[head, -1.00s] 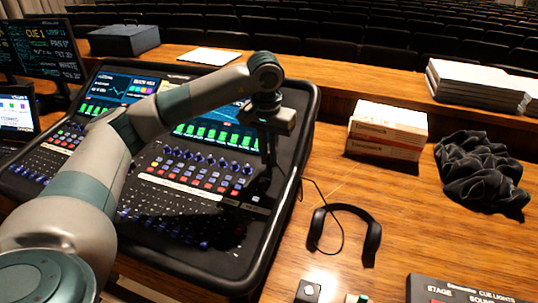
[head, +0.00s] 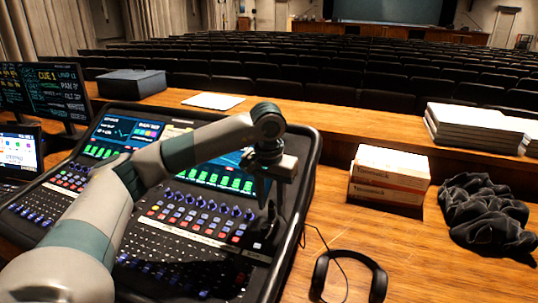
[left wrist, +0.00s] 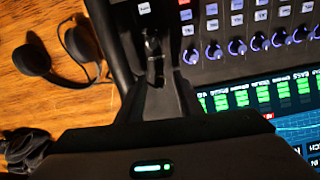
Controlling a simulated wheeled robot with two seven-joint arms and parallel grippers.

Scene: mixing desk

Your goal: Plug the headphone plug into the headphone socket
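The headphones (head: 376,280) lie on the wooden desk right of the mixing console, partly cut off by the bottom edge; they also show in the left wrist view (left wrist: 32,60). Their thin black cable (head: 322,238) runs to the console's right rim, towards my left gripper. My left gripper (head: 262,190) hangs fingers-down over the right part of the console. In the left wrist view its fingers (left wrist: 154,50) are nearly together around a small dark piece, apparently the headphone plug, mostly hidden between them. I cannot make out the headphone socket. My right gripper is not in view.
The mixing console (head: 295,205) has a raised black rim, knobs and lit screens. White-and-brown boxes (head: 388,178), a crumpled black cloth (head: 487,213) and stacked white papers (head: 470,125) stand to the right. Monitors (head: 45,90) stand at the left. Wood between console and boxes is clear.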

